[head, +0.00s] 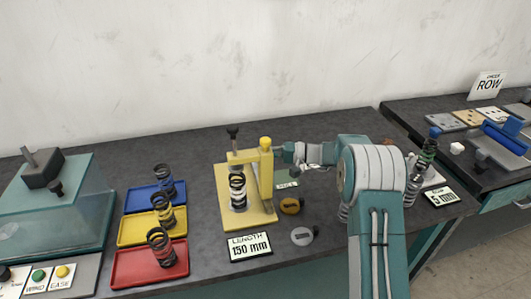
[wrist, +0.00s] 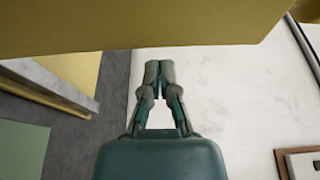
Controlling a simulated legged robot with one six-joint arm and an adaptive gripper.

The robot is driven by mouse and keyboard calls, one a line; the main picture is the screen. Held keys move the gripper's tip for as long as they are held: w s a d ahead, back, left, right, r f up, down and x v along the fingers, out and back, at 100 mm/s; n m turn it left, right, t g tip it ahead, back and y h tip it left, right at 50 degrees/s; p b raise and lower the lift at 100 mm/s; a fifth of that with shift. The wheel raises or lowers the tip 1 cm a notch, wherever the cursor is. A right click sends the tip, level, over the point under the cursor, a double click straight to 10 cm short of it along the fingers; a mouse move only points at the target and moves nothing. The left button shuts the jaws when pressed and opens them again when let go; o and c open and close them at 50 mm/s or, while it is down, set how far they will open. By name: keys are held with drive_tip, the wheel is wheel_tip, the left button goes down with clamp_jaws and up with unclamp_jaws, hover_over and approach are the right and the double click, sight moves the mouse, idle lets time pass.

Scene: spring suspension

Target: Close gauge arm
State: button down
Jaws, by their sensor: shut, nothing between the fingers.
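The yellow spring gauge stands mid-bench in the head view. Its flat base (head: 229,212) carries an upright post (head: 266,172) with a rounded yellow cap. The gauge arm (head: 243,157) reaches left from the post, with a black knob (head: 233,132) on top. A dark coil spring (head: 237,190) stands upright under it. My gripper (head: 282,149) is just right of the post's top. In the wrist view my gripper (wrist: 160,64) has its fingertips together and empty, close to a large yellow gauge surface (wrist: 150,25). I cannot tell whether they touch it.
Red (head: 130,267), yellow (head: 135,228) and blue (head: 138,198) trays with springs lie left of the gauge. A "LENGTH 150 mm" sign (head: 250,246) stands in front. Two round knobs (head: 291,205) (head: 302,236) are right of it. More springs stand near my arm.

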drive_tip(key=d, duration=1)
drive_tip(key=s+a+r+g+h, duration=0.1)
drive_tip(key=s+a+r+h, duration=0.3)
drive_tip(key=s, duration=0.5)
drive_tip(key=s+a+r+g+h, duration=0.1)
drive_tip(key=s+r+h, duration=0.4)
drive_tip(key=s, duration=0.5)
drive_tip(key=s+d+t+h, duration=0.2)
drive_tip(key=s+d+h, duration=0.1)
drive_tip(key=s, duration=0.7)
drive_tip(key=s+d+n+t+h, duration=0.1)
drive_tip(key=s+d+t+h, duration=0.2)
drive_tip(key=s, duration=0.7)
drive_tip(key=d+h, duration=0.1)
drive_tip(key=h, duration=0.1)
drive_tip(key=shift+s+r+n+h, duration=0.2)
drive_tip(key=shift+s+n+h, duration=0.1)
drive_tip(key=shift+h, duration=0.1)
